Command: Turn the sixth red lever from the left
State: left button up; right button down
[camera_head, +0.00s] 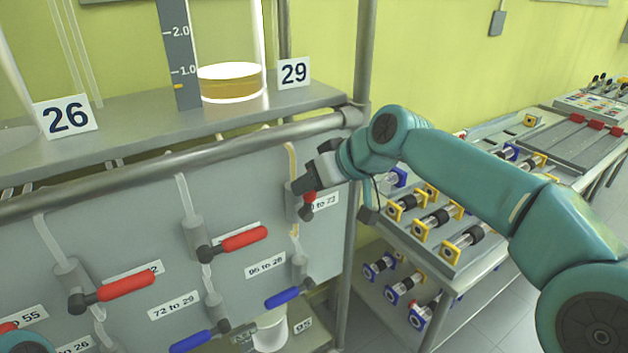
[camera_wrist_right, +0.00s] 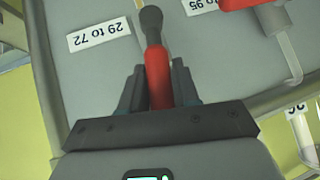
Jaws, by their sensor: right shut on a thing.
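The red lever (camera_head: 309,197) at the right end of the panel row sits beside the label "29 to 72", which my right arm partly covers. My right gripper (camera_head: 308,182) is shut on this lever's handle. In the right wrist view, the red handle (camera_wrist_right: 158,75) runs between the two fingers (camera_wrist_right: 160,92), and its black pivot end sticks out beyond them. Other red levers to the left, one in the middle (camera_head: 244,239) and one further left (camera_head: 126,285), lie nearly level. My left gripper is not in view; only a bit of my teal arm shows at the bottom left.
Blue levers (camera_head: 290,297) sit below the red row. A grey pipe rail (camera_head: 180,162) runs above the panel, under a shelf with a glass vessel (camera_head: 231,84) of amber liquid. A vertical post (camera_head: 362,60) and a cart (camera_head: 470,262) of cylindrical parts stand right of the panel.

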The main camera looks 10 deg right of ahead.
dwell(0.4)
jog(key=c, duration=0.9)
grip_release()
jog(key=shift+w, duration=0.1)
jog(key=v, duration=1.6)
jog(key=shift+r, duration=0.2)
jog(key=shift+c, duration=0.2)
